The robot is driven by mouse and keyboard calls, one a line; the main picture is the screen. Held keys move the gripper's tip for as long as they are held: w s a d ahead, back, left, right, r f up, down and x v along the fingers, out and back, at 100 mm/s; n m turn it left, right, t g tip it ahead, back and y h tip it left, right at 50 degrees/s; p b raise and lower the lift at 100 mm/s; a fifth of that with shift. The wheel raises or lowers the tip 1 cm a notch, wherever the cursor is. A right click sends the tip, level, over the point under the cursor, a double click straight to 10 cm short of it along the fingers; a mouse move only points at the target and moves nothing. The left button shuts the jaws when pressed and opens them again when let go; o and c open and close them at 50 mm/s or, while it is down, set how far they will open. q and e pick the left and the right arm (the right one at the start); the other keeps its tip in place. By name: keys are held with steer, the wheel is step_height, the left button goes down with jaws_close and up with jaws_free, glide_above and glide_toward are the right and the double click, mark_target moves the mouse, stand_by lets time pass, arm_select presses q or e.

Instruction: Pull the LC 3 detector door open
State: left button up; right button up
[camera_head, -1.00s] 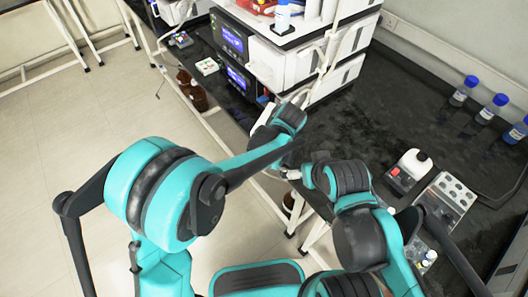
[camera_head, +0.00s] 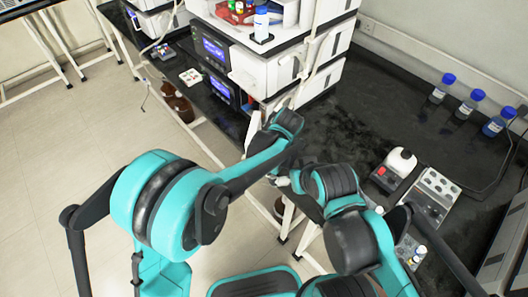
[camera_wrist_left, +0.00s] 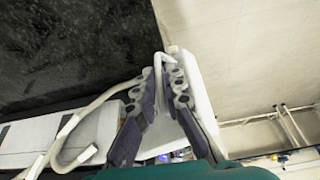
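The LC stack (camera_head: 262,72) stands on the black bench, with white modules and dark fronts with lit screens. A white door panel (camera_head: 252,131) stands out at an angle near the stack's lower front edge. It also shows in the left wrist view (camera_wrist_left: 201,88), beside the right-hand finger. My left gripper (camera_head: 264,127) is at this panel. In the left wrist view its fingertips (camera_wrist_left: 161,70) close around a thin white handle (camera_wrist_left: 163,57). My arm hides part of the door and its hinge side. My right gripper (camera_head: 284,181) is low at the bench's front edge, its fingers too small to read.
Blue-capped bottles (camera_head: 471,103) stand at the bench's back right. A white-topped device (camera_head: 395,170) and a grey device with wells (camera_head: 432,195) stand at the right. Brown bottles (camera_head: 178,104) sit below the bench edge. White tubing hangs at the stack. The left floor is clear.

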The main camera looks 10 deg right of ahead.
arm_select(q)
steer(key=shift+r, duration=0.1)
steer(key=v, duration=1.1)
steer(key=shift+r, duration=0.4)
steer(key=shift+s+d, duration=0.1)
steer(key=s+a+r+m+t+h, duration=0.1)
steer(key=s+a+r+m, duration=0.15)
steer(key=a, duration=1.05)
steer(key=s+a+r+m+h, duration=0.1)
steer(key=s+a, duration=0.3)
steer(key=a, duration=0.9)
steer(key=s+a+f+m+t, duration=0.1)
steer(key=s+a+f+t, duration=0.1)
steer(key=s+a, duration=0.4)
steer(key=shift+s+a+f+m, duration=0.2)
steer(key=shift+a+f+m, duration=0.15)
steer(key=shift+a+f, duration=0.15)
steer(key=shift+d, duration=0.1)
